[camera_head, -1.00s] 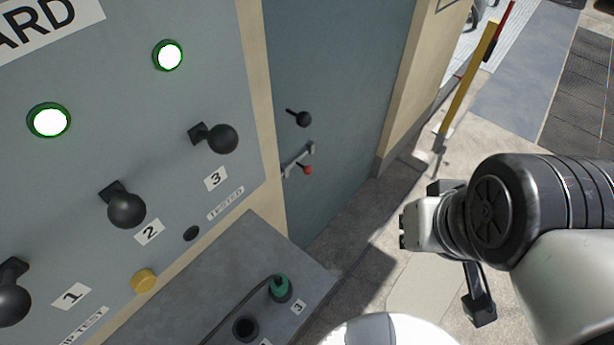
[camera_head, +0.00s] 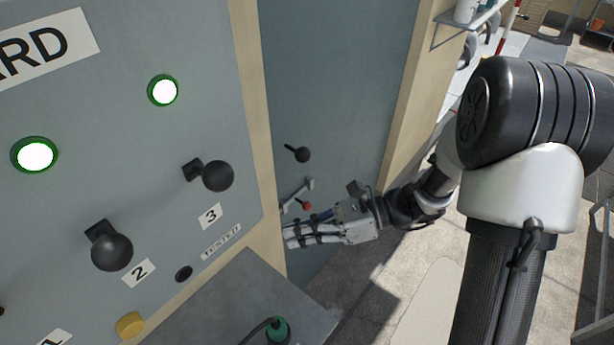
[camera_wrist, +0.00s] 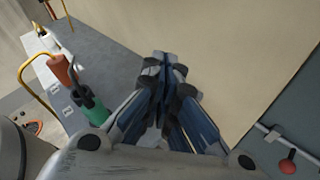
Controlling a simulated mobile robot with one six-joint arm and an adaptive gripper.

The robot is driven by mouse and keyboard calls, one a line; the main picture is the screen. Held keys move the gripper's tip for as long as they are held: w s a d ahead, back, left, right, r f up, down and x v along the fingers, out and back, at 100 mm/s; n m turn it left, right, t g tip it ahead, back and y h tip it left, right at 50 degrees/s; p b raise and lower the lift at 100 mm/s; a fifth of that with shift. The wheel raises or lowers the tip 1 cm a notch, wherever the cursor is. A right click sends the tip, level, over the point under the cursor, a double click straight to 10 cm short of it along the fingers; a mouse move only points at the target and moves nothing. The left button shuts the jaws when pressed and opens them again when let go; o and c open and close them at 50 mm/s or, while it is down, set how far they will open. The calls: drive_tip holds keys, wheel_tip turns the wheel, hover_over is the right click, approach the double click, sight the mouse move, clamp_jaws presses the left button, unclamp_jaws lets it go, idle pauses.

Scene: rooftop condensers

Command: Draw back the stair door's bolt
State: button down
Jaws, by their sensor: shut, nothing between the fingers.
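The stair door (camera_head: 335,80) is a blue-grey panel in a cream frame. Its bolt (camera_head: 297,194) is a grey bar near the door's left edge, with a red knob (camera_head: 307,206). The bolt and the red knob (camera_wrist: 287,166) also show at the lower right of the wrist view. A black door handle (camera_head: 298,153) sits above the bolt. My gripper (camera_head: 288,236) is shut and empty. In the head view it appears just below the bolt, its fingertips pointing left over the cream frame. It does not hold the knob.
A grey panel (camera_head: 120,130) with black levers, lit green-rimmed lamps and a yellow button (camera_head: 130,326) stands left of the door. A grey ledge (camera_head: 235,300) with a green plug (camera_head: 277,330) juts out below it. A small shelf (camera_head: 470,22) is at upper right.

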sight(302, 203)
drive_tip(key=w+d+f+m+t, duration=0.2)
drive_tip(key=w+f+m+t, duration=0.1)
drive_tip(key=f+m, duration=0.4)
drive_tip(key=w+d+f+m+t, duration=0.2)
drive_tip(key=f+m+t, duration=0.4)
drive_tip(key=f, duration=0.4)
drive_tip(key=w+d+f+m+t+b, duration=0.1)
drive_tip(key=w+f+m+t, duration=0.3)
drive_tip(key=f+m, duration=0.4)
drive_tip(key=shift+w+d+f+m+t+h, duration=0.15)
drive_tip(key=shift+w+d+m+t+h, duration=0.15)
drive_tip(key=shift+d+m+t, duration=0.3)
drive_tip(key=w+a+r+b, duration=0.1)
drive_tip(key=w+a+b, duration=0.2)
drive_tip(key=w, duration=0.7)
drive_tip(key=a, duration=0.2)
drive_tip(key=shift+a+r, duration=0.15)
drive_tip(key=shift+a, duration=0.2)
